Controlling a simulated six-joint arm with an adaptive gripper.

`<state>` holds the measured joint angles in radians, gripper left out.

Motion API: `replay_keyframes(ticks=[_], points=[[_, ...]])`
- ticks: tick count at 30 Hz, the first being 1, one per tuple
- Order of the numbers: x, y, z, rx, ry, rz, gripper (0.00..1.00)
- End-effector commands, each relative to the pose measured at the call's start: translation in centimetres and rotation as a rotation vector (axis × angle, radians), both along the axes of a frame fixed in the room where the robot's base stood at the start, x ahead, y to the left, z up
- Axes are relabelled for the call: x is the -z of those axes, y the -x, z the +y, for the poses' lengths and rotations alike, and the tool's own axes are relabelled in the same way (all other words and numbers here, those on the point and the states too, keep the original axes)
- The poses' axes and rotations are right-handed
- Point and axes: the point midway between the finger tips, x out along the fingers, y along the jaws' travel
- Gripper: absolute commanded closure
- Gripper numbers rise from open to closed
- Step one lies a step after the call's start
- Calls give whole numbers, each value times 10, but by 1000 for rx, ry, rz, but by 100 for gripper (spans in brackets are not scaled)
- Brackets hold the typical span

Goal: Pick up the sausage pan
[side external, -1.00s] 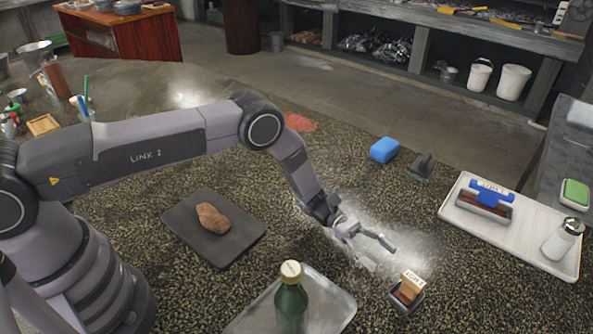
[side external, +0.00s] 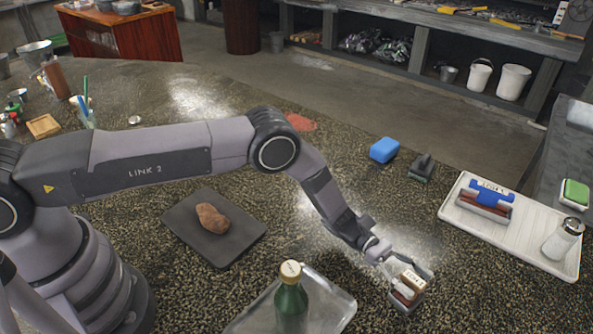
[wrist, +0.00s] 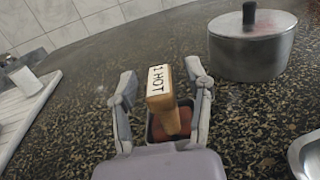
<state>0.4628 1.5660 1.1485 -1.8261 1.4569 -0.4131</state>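A small dark pan (side external: 401,307) with reddish-brown contents stands on the speckled counter, with an upright wooden block handle (side external: 413,279) whose label seems to read "HOT". The wrist view shows the handle (wrist: 160,92) and the reddish contents (wrist: 181,126). My gripper (side external: 409,279) is low over this pan. In the wrist view its two fingers (wrist: 161,80) are apart, one on each side of the handle, with gaps visible. A longer pan (side external: 484,207) with a blue labelled handle and reddish contents sits on the white tray. I cannot tell which one is the sausage pan.
The white tray (side external: 513,233) also holds a shaker (side external: 562,241). A green bottle (side external: 291,303) stands on a metal tray (side external: 338,303). A dark board (side external: 182,222) bears a brown lump (side external: 212,218). A blue sponge (side external: 384,150) lies behind. A lidded pot (wrist: 251,52) stands nearby.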

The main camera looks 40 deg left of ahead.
Motion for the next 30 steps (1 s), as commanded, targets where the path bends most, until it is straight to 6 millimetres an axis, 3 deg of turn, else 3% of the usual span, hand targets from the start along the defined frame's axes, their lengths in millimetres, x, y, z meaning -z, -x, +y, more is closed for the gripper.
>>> replay_keyframes(ticks=[2,10,23,30], points=[[0,0,0,0,0,0,64],[0,0,0,0,0,0,99],[-3,-1,0,0,1,-2,100],[-30,-1,0,0,3,-4,100]])
